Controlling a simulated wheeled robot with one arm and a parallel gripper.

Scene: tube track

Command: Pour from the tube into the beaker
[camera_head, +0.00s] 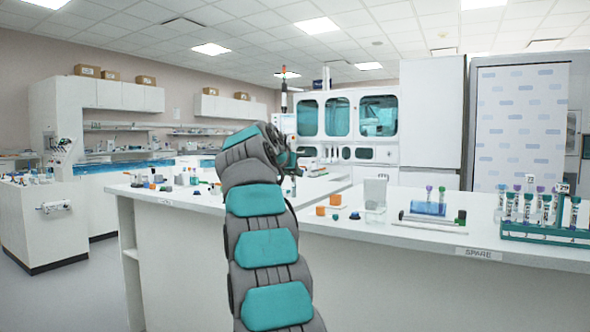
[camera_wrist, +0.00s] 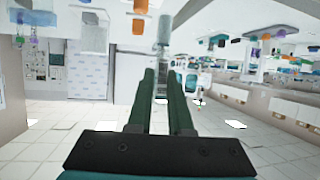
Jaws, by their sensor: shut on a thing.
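My gripper (camera_wrist: 163,72) shows in the wrist view as two dark green fingers shut on a clear tube (camera_wrist: 163,32). The wrist picture is upside down, with ceiling tiles and lights at the bottom. The tube's contents and exact tilt are hard to tell. In the head view my arm rises in the middle and mostly hides my gripper (camera_head: 290,160). A clear beaker (camera_head: 375,214) stands on the white bench right of my arm. It also seems to show in the wrist view (camera_wrist: 95,38), left of the tube and apart from it.
Orange blocks (camera_head: 337,199) stand between my arm and the beaker. Farther right are a blue holder with tubes (camera_head: 428,208) and a teal rack of capped tubes (camera_head: 545,233). Small items (camera_head: 168,188) lie left of my arm.

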